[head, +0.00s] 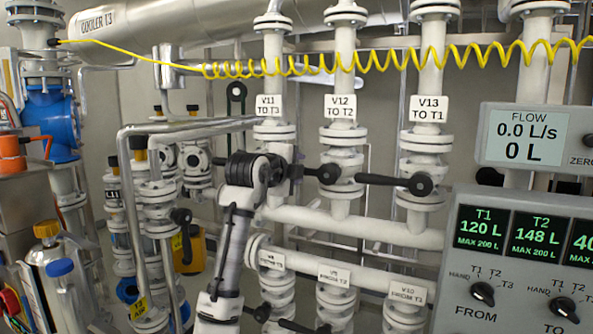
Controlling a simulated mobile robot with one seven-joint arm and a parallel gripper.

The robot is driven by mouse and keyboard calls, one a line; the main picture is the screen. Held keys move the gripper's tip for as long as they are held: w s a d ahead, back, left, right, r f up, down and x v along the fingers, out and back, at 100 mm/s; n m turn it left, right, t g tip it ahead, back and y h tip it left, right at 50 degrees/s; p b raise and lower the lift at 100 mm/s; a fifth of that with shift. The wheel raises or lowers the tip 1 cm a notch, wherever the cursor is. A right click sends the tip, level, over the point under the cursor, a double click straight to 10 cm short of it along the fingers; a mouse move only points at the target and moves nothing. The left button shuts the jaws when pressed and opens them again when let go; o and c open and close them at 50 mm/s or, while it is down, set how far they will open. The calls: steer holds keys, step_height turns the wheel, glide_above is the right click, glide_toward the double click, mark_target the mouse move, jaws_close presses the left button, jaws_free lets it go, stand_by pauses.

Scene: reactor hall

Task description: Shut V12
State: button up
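The V12 valve (341,182) sits on the middle white vertical pipe, below the label "V12 TO T2" (340,108). Its black handle (327,173) lies about level, with its round hub at the pipe and its arm pointing left, across the pipe. My arm rises from the bottom left of centre, and its black wrist is in front of the V11 pipe, just left of that handle. Dark parts near the wrist (296,172) meet the handle's left end in the picture. I cannot tell whether they touch it. The fingertips cannot be made out.
The V13 handle (420,184) points left towards the V12 pipe. The V11 valve is mostly hidden behind my arm. A yellow coiled hose (350,62) crosses above the labels. Lower valves (335,295) stand below. A control panel (520,260) and flow display (530,137) are at right.

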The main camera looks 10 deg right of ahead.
steer(key=shift+f, duration=0.15)
steer(key=shift+s+a, duration=0.25)
steer(key=shift+s, duration=0.1)
steer(key=b+v, duration=0.4)
steer(key=v, duration=0.9)
steer(key=shift+b, duration=0.3)
